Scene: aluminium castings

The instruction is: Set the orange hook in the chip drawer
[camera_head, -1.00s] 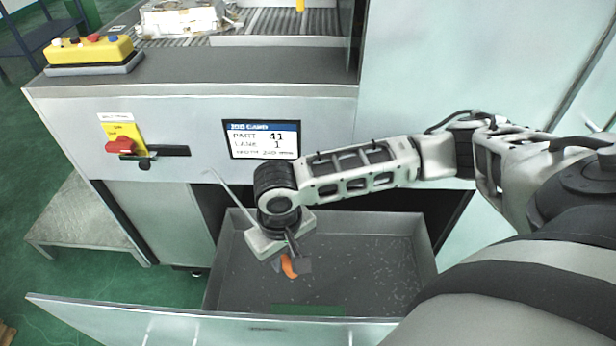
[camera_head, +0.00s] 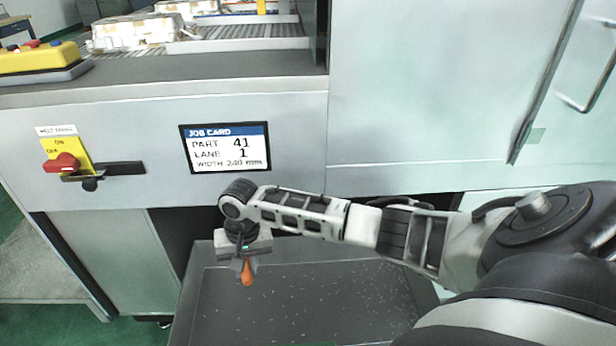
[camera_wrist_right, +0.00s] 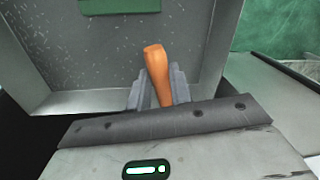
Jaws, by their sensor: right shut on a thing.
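The orange hook (camera_head: 247,273) is held between the fingers of my right gripper (camera_head: 246,264), which is shut on it. The chip drawer (camera_head: 300,300) is pulled out below the machine front. It is grey, with small pale chips scattered on its floor. The hook is over the drawer near its left side in the head view; its height above the floor is hard to tell. My left gripper is out of view.
A job card (camera_head: 226,148) and a red and yellow switch (camera_head: 66,163) are on the machine front above the drawer. A yellow button box (camera_head: 38,62) and castings (camera_head: 135,32) on rollers are on top. A green patch (camera_wrist_right: 118,5) lies in the drawer.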

